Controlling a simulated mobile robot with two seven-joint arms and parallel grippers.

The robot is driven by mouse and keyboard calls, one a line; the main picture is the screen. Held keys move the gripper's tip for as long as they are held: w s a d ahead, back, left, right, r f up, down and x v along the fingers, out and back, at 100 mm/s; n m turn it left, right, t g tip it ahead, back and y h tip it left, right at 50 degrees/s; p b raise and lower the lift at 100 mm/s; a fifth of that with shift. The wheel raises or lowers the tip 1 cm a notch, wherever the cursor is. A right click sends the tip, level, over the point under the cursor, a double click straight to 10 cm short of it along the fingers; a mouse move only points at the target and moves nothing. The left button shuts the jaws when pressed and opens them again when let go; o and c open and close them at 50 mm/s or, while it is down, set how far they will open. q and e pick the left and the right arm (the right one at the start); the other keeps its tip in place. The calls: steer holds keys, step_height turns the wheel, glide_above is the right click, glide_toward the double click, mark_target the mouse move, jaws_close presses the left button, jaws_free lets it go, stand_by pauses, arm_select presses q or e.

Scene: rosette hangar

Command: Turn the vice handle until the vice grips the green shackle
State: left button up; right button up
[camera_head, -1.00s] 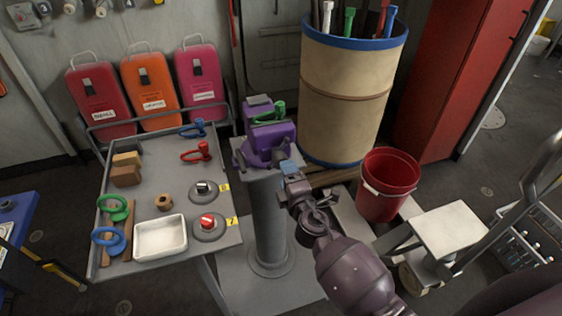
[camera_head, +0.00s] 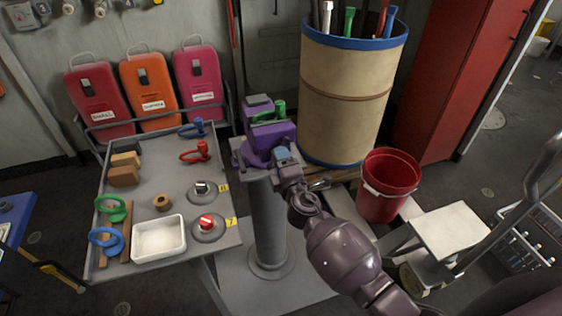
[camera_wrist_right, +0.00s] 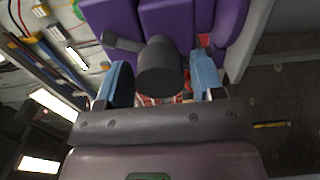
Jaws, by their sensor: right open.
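The purple vice (camera_head: 262,148) stands on a grey pedestal (camera_head: 268,215). My right gripper (camera_head: 283,156) is at the near side of the vice and hides the handle in the head view. In the right wrist view, the open gripper (camera_wrist_right: 162,82) has its blue fingers on either side of the dark round hub of the vice handle (camera_wrist_right: 160,68). A short grey bar sticks out left from the hub. Contact with the fingers is unclear. My left gripper is not visible.
A grey table (camera_head: 150,205) at left holds other shackles, blocks, two round switches and a white tray (camera_head: 159,238). A large tan barrel (camera_head: 345,100) stands behind right. A red bucket (camera_head: 388,187) and a step stool (camera_head: 450,228) stand to the right.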

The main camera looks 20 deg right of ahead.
steer(key=n+p, duration=0.1)
steer(key=n, duration=0.4)
steer(key=shift+r, duration=0.1)
steer(key=n+p, duration=0.3)
steer(key=n, duration=0.4)
steer(key=n+p, duration=0.2)
steer(key=n, duration=0.1)
steer(key=shift+n, duration=0.6)
steer(key=shift+n+p, duration=0.35)
steer(key=shift+n, duration=0.35)
steer(key=shift+n+p, duration=0.4)
steer(key=shift+p, duration=0.1)
steer(key=n, duration=1.5)
steer(key=shift+n, duration=0.3)
